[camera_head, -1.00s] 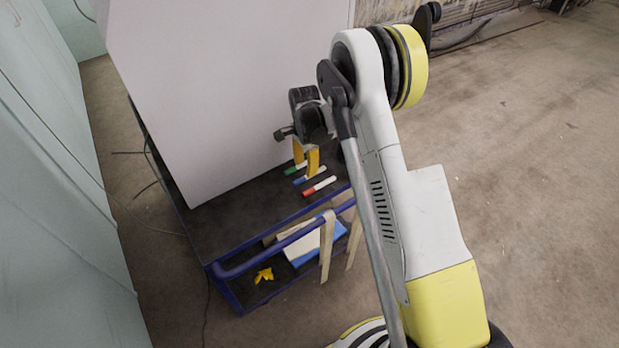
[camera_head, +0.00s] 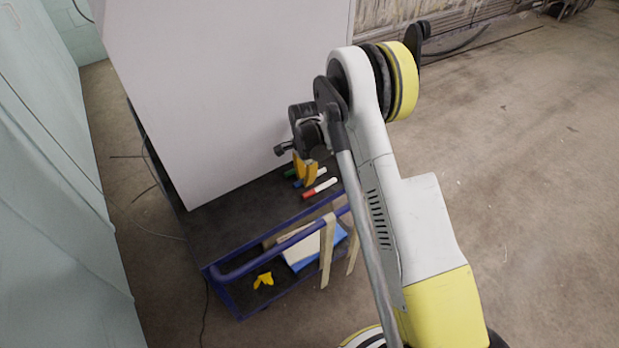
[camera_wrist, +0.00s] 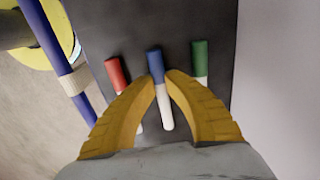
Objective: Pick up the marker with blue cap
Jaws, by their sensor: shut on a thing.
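The marker with blue cap (camera_wrist: 155,64) lies in the middle of three markers in the wrist view, its white body (camera_wrist: 164,108) between the yellow fingers of my gripper (camera_wrist: 160,82). The fingertips are closed in on it near the cap. It still appears to lie on the dark cart top. In the head view my gripper (camera_head: 306,177) is down at the markers and hides most of the blue one.
A red-capped marker (camera_wrist: 117,74) lies on the left and a green-capped marker (camera_wrist: 200,62) on the right, both close to the fingers. A large white board (camera_head: 230,90) stands upright behind. The dark cart top (camera_head: 235,212) is clear at the left; a blue rail (camera_head: 270,250) runs along its front.

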